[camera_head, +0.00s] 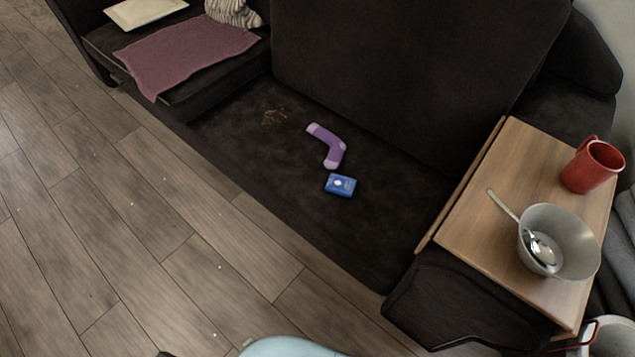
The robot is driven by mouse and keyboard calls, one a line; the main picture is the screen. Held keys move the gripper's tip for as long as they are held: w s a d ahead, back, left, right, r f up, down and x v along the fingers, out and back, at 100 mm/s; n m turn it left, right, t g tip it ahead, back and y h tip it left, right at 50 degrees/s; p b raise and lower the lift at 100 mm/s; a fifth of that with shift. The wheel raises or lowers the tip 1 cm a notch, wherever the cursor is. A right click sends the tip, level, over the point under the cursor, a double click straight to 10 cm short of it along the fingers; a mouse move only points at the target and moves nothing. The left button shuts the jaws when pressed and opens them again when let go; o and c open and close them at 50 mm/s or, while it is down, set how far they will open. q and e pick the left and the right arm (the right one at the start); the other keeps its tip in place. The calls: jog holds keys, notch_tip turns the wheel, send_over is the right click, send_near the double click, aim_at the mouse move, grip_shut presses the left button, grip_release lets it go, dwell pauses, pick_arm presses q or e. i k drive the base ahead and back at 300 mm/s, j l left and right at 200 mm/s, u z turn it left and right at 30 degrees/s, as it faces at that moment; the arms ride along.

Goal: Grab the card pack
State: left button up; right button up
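A small blue card pack (340,185) with a white mark on it lies flat on the dark sofa seat (270,170), near the seat's front edge. A purple sock (328,146) lies just behind it, apart from it by a small gap. Neither of my grippers shows in the head view, so I cannot see their state. Nothing covers the card pack.
A wooden tray table (470,220) on the sofa's right arm holds a red mug (592,166) and a grey bowl (557,243) with a spoon. A mauve cloth (185,55) lies on the left seat. The wooden floor (130,230) in front is mostly clear.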

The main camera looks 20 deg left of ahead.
aim_at(336, 184)
jog(key=j+u, duration=0.35)
jog(key=j, duration=0.15)
jog(key=i+j+u, duration=0.15)
jog(key=j+u, duration=0.25)
jog(key=i+j+z, duration=0.45)
jog(key=j, duration=0.2)
jog(key=i+j+z, duration=0.5)
jog(key=j, duration=0.25)
jog(key=k, duration=0.1)
